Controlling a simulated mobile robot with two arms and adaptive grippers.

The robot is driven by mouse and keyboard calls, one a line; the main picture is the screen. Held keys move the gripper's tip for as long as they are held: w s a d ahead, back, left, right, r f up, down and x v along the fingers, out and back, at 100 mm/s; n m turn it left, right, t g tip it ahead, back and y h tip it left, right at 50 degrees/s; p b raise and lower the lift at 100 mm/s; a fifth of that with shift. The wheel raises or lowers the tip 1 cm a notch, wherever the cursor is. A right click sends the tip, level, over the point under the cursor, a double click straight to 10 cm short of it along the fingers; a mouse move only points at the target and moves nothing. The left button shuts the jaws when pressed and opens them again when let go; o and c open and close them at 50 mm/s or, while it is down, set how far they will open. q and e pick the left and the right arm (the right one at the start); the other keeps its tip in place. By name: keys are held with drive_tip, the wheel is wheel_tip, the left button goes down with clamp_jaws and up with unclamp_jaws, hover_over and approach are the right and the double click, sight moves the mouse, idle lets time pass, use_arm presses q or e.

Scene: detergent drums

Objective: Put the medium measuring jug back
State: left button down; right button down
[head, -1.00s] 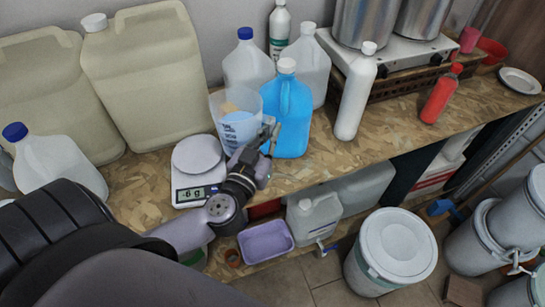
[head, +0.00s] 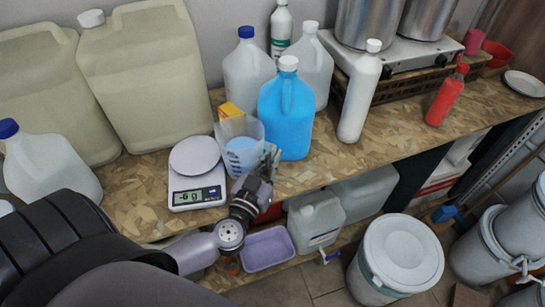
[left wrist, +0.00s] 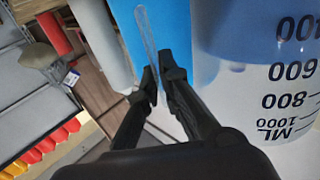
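The measuring jug (head: 241,152) is clear plastic with blue markings in the head view. It is beside the kitchen scale and in front of the blue bottle, slightly tilted. In the left wrist view the jug (left wrist: 275,85) fills the right side, its scale upside down and marked up to 1000 ML. My left gripper (head: 270,160) is at the jug's right side. In the left wrist view its fingertips (left wrist: 152,82) are closed on the jug's thin clear handle (left wrist: 149,35). I cannot tell whether the jug's base touches the bench. My right gripper is not in view.
A scale (head: 196,168) reading -6 g stands left of the jug. A blue bottle (head: 285,115) stands close behind it, and a yellow object (head: 230,109) shows behind its rim. Large canisters (head: 146,80) stand at the back left. Bare bench (head: 340,168) lies to the right.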

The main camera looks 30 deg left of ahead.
use_arm(q)
drive_tip(key=c, duration=2.2)
unclamp_jaws()
drive_tip(key=shift+f, duration=0.1)
drive_tip(key=shift+c, duration=0.2)
drive_tip(key=o, duration=0.4)
drive_tip(key=shift+o, duration=0.2)
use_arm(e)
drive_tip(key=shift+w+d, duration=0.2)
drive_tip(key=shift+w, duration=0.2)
